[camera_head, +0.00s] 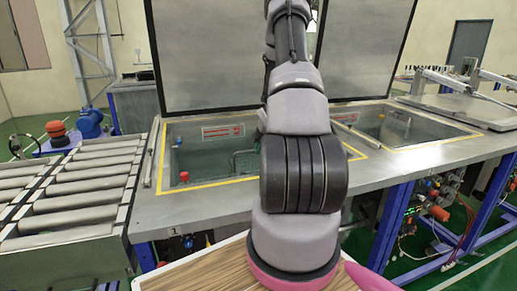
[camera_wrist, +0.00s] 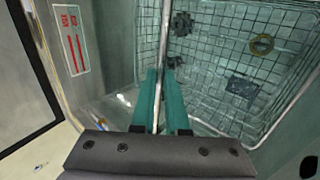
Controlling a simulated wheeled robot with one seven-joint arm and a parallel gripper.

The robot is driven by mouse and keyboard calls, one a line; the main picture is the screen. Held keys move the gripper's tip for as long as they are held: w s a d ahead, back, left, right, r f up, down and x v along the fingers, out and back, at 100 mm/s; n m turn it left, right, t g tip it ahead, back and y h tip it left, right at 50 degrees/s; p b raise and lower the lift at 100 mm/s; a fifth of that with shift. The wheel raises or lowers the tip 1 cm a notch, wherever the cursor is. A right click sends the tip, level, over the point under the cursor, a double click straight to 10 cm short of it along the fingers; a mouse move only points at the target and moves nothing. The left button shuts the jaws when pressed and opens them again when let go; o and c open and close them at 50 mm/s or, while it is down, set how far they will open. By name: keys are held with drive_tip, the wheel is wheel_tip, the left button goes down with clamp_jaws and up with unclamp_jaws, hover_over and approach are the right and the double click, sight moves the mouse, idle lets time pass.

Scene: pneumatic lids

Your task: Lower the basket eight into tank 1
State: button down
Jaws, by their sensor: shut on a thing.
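My gripper (camera_wrist: 158,78) has two teal fingers shut on the thin metal handle of a wire-mesh basket (camera_wrist: 285,82). The basket hangs beyond the fingers and holds several small metal parts. In the wrist view a tank wall with a red-and-white label is at the left, beside the basket. In the head view, tank 1 (camera_head: 208,184) is the open, yellow-edged tank at the left, with a "1" on its front edge. A bit of greenish wirework shows in its opening beside my arm. My arm hides most of the basket, so its depth is unclear.
A raised grey lid (camera_head: 205,60) stands open behind tank 1. A second open tank (camera_head: 405,130) lies to the right, its lid (camera_head: 365,45) also raised. A roller conveyor (camera_head: 75,185) adjoins at the left. A closed lid (camera_head: 460,110) is farther right.

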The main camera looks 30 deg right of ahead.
idle(0.3)
drive_tip(key=c, duration=0.9)
unclamp_jaws()
drive_tip(key=shift+o, duration=0.3)
drive_tip(key=shift+s+f, duration=0.1)
drive_tip(key=s+a+r, duration=0.1)
drive_tip(key=s+r, duration=0.2)
drive_tip(key=r, duration=0.7)
drive_tip(key=s+r, duration=0.3)
drive_tip(key=r, duration=0.7)
drive_tip(key=shift+a+r, duration=0.35)
drive_tip(key=shift+s, duration=0.1)
